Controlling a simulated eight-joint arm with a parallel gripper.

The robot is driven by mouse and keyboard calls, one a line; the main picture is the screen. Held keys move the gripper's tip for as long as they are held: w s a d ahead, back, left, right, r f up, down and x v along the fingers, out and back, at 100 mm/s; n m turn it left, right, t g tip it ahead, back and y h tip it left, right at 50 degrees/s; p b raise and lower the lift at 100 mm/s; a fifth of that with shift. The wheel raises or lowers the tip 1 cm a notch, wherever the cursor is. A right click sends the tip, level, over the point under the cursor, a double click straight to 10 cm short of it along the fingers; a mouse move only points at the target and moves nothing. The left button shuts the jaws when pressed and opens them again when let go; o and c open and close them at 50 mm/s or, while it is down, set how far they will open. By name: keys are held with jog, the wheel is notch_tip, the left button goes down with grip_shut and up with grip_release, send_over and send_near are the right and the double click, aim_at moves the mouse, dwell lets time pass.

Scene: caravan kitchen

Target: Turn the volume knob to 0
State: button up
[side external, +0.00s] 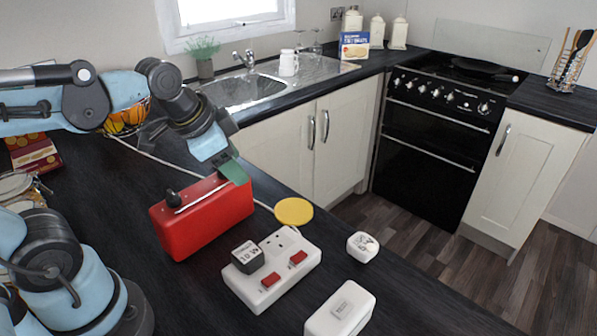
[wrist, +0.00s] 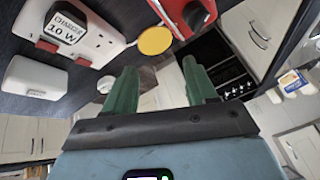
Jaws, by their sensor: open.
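A red box-shaped device (side external: 215,222) stands on the dark worktop. A black knob (side external: 172,197) sits at the left end of its top, beside a thin pale bar. The knob's setting is too small to read. In the wrist view, part of the red device (wrist: 174,10) shows at the top edge, with a dark round part (wrist: 195,14) on it. My gripper (side external: 235,172) is above the device's right end, away from the black knob. In the wrist view, my gripper's green fingers (wrist: 160,88) are apart with nothing held between them.
A white socket strip (side external: 272,270) with red switches holds a black 10 W charger (side external: 247,256). A yellow disc (side external: 293,211), a small white dial-like object (side external: 362,246) and a white box (side external: 340,310) are nearby. A fruit basket (side external: 126,118) stands behind. The worktop's front edge is close.

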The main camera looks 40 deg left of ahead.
jog(key=w+a+r+m+g, duration=0.2)
jog(key=a+r+m+g, duration=0.5)
jog(key=m, duration=1.2)
jog(key=shift+t, duration=0.7)
jog(key=f, duration=1.1)
jog(key=shift+s+d+f, duration=0.1)
jog(key=shift+s+d, duration=0.05)
jog(key=shift+d, duration=0.1)
jog(key=shift+c, duration=0.2)
grip_shut()
jog(key=shift+n, duration=0.3)
